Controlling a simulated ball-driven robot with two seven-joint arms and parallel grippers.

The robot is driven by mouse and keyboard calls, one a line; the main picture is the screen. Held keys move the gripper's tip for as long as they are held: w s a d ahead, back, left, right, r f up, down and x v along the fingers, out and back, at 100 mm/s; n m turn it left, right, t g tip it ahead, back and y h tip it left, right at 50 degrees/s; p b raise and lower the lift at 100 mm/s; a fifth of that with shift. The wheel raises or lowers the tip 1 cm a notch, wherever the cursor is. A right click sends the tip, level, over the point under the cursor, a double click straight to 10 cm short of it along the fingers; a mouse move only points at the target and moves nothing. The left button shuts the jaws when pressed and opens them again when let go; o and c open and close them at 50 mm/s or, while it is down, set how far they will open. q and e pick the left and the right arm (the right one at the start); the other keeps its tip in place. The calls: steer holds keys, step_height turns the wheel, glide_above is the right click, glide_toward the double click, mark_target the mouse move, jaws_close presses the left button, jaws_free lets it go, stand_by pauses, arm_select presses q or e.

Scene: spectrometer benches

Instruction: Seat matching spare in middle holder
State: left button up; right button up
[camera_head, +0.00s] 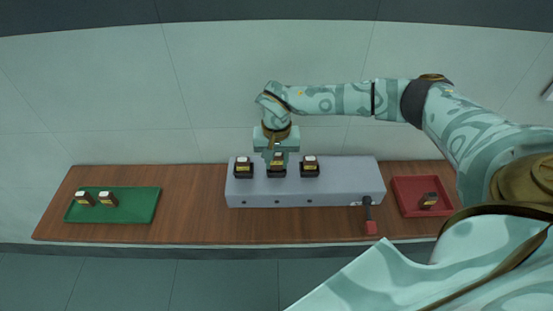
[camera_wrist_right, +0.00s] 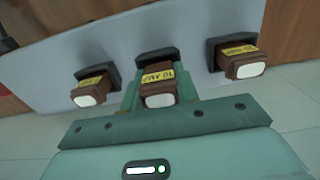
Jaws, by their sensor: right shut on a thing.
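A grey panel (camera_head: 300,198) on the bench has three dark holders in a row. A brown, yellow-labelled plug (camera_head: 277,159) is at the middle holder (camera_head: 277,171), and my right gripper (camera_head: 277,154) is shut on it from above. In the right wrist view this plug (camera_wrist_right: 158,92) lines up with the dark middle holder (camera_wrist_right: 157,56); whether it is fully seated I cannot tell. Similar plugs stand in the left holder (camera_head: 243,164) and right holder (camera_head: 310,163). Two spare plugs with pale tops (camera_head: 107,198) sit in the green tray (camera_head: 132,214). My left gripper is out of view.
A lever with a red handle (camera_head: 371,227) hangs at the panel's front right. The wooden bench (camera_head: 190,205) is clear between the green tray and the panel.

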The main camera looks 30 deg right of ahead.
steer(key=shift+s+f, duration=0.15)
steer(key=shift+f, duration=0.1)
steer(key=shift+s+f+b, duration=0.25)
steer(key=shift+f+b, duration=0.05)
steer(key=shift+f, duration=0.05)
steer(key=o, duration=0.7)
steer(key=shift+w+a, duration=0.1)
steer(key=shift+a, duration=0.1)
steer(key=shift+d, duration=0.1)
steer(key=r+p, duration=0.4)
steer(key=r, duration=0.1)
steer(key=r+p, duration=0.2)
steer(key=p, duration=0.1)
steer(key=shift+w+d+r, duration=0.15)
steer(key=shift+w+r, duration=0.1)
steer(key=shift+r, duration=0.1)
step_height(320, 180, up, 4)
steer(key=p, duration=0.3)
steer(key=shift+f, duration=0.15)
steer(key=shift+f, duration=0.1)
